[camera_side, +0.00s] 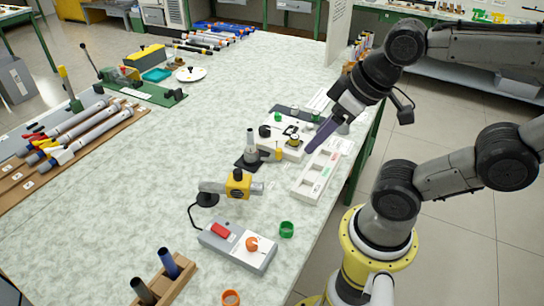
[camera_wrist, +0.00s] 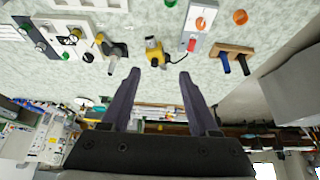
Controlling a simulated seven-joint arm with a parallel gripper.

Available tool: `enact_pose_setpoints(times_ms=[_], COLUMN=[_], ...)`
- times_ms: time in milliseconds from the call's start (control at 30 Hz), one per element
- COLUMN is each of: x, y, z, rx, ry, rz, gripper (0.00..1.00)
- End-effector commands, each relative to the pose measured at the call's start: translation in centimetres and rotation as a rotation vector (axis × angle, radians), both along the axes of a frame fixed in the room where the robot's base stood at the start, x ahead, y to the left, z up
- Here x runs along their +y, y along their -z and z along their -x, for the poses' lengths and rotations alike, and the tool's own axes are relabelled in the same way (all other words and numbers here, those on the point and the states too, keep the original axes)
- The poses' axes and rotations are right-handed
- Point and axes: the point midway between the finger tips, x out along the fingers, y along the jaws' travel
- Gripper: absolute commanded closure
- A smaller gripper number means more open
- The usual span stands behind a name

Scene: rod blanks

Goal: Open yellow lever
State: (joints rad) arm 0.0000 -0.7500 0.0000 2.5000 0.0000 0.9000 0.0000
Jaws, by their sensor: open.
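Several parts here are yellow, and I cannot tell for certain which one is the lever. A yellow valve-like block (camera_side: 237,185) sits on a grey horizontal pipe; it also shows in the wrist view (camera_wrist: 155,50). A grey upright post on a black base (camera_side: 250,149) has a small yellow-tipped arm (camera_side: 278,154). A tall yellow-handled stick (camera_side: 65,86) stands at the far left. My gripper (camera_side: 311,148) hangs over the white trays, apart from these parts. In the wrist view its two purple fingers (camera_wrist: 158,74) are spread with nothing between them.
A grey box with a red switch and orange knob (camera_side: 238,246) lies in front of the pipe. A green ring (camera_side: 287,229) and a wooden rod holder (camera_side: 164,282) are nearby. White trays (camera_side: 309,186) lie near the right table edge.

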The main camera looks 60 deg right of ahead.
Motion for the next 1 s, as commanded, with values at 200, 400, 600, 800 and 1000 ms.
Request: enact_pose_setpoints(times_ms=[200,400,600,800,1000], x=[0.0,0.0,0.0,-0.4,-2.2], y=[0.0,0.0,-0.2,-3.2,-4.1], z=[0.0,0.0,-0.1,-3.6,-8.4], rx=[0.0,0.0,-0.006,-0.042,-0.002], ry=[0.0,0.0,0.068,0.281,0.506], rz=[0.0,0.0,-0.036,-0.146,-0.221], gripper=[0.39,0.42,0.42,0.42,0.42])
